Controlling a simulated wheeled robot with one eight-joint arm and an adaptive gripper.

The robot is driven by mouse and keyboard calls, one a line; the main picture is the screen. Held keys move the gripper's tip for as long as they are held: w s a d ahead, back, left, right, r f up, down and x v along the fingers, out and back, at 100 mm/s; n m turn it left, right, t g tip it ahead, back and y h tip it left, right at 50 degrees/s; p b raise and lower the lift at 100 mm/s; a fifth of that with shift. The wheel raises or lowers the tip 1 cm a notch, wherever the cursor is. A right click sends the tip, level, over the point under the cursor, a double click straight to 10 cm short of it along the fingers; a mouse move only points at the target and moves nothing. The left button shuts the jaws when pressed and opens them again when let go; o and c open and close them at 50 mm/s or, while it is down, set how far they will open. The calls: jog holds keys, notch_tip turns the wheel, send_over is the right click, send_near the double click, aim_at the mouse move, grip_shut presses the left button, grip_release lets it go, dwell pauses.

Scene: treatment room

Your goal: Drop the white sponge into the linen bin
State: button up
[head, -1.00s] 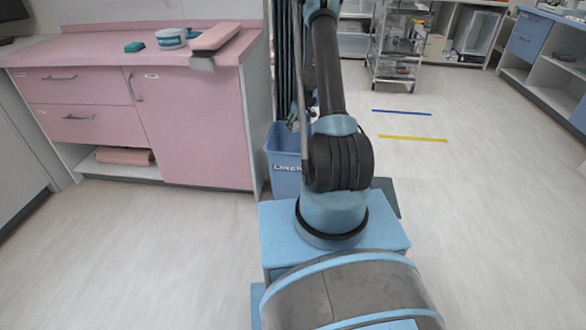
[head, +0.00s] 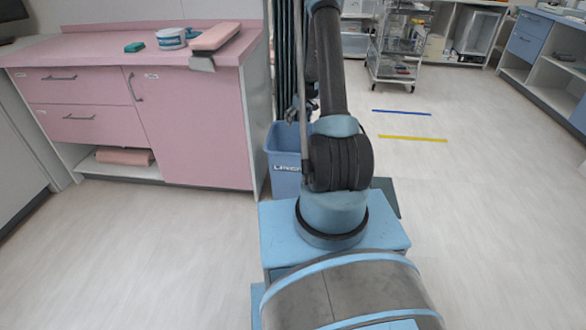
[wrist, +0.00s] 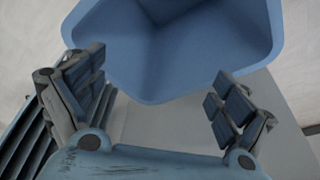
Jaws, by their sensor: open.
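The blue linen bin (head: 284,168) stands on the floor beside the pink cabinet, partly hidden behind my arm. In the wrist view the bin (wrist: 180,70) fills the upper middle, and I look down past its near rim into its blue inside. My gripper (wrist: 158,78) is open, its two fingers spread apart at the bin's near rim with nothing between them. In the head view my gripper is small and mostly hidden by my arm near the bin's top. I see no white sponge in either view; part of the bin's inside is out of sight.
The pink counter (head: 90,50) at left holds a green block (head: 134,47), a white and teal tub (head: 171,39) and a pink padded piece (head: 215,36). A wire trolley (head: 397,50) stands at the back. The floor at right is clear, with blue and yellow tape strips.

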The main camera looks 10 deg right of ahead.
jog(key=v, duration=0.7)
jog(key=shift+r, duration=0.2)
jog(key=x, duration=1.1)
dwell(0.4)
jog(key=v, duration=1.1)
jog(key=x, duration=1.2)
jog(key=a+r, duration=0.3)
jog(key=r, duration=2.8)
jog(key=shift+s+a, duration=0.15)
jog(key=shift+s, duration=0.1)
